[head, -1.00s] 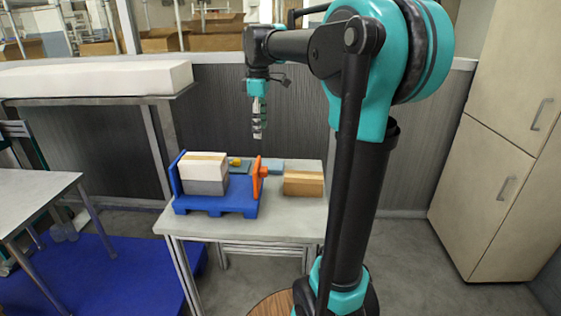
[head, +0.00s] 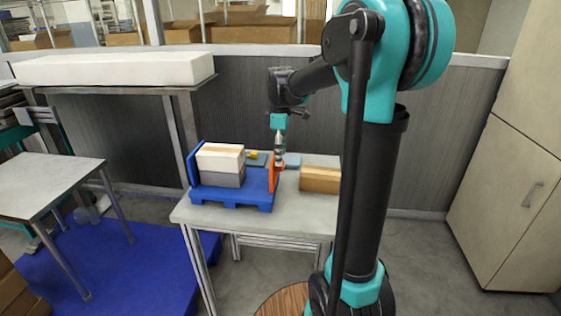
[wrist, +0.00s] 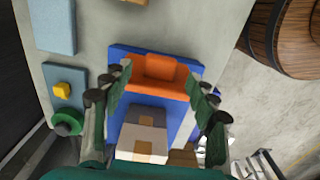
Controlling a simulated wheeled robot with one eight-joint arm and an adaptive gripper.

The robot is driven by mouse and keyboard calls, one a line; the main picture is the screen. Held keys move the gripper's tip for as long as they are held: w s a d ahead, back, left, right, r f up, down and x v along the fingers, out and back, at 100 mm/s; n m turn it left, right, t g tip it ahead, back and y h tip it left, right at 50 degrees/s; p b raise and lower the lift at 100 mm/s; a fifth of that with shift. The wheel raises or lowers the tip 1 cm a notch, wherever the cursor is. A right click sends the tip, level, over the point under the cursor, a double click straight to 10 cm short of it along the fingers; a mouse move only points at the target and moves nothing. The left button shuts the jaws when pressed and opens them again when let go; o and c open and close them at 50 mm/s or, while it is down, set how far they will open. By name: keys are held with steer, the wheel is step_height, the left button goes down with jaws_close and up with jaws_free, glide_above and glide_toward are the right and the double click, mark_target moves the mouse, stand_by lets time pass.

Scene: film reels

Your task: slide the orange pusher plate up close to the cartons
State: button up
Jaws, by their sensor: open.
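The orange pusher plate (head: 274,176) stands upright at the right end of the blue pallet (head: 235,196). A white carton (head: 220,158) rests on a grey carton (head: 218,179) at the pallet's left part, with bare blue between them and the plate. My gripper (head: 280,163) points down at the top of the plate. In the wrist view the orange plate (wrist: 158,72) with its raised bracket lies between the spread fingers of my open gripper (wrist: 159,80). Contact with the plate cannot be told.
A brown box (head: 320,180) stands on the grey table (head: 205,215), right of the pallet. Behind the pallet are a yellow piece (wrist: 62,90) on a blue-grey pad and a green round part (wrist: 67,122). A white block (head: 115,68) lies on a shelf at the back left.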

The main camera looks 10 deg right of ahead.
steer(key=shift+f, duration=1.55)
jaws_close()
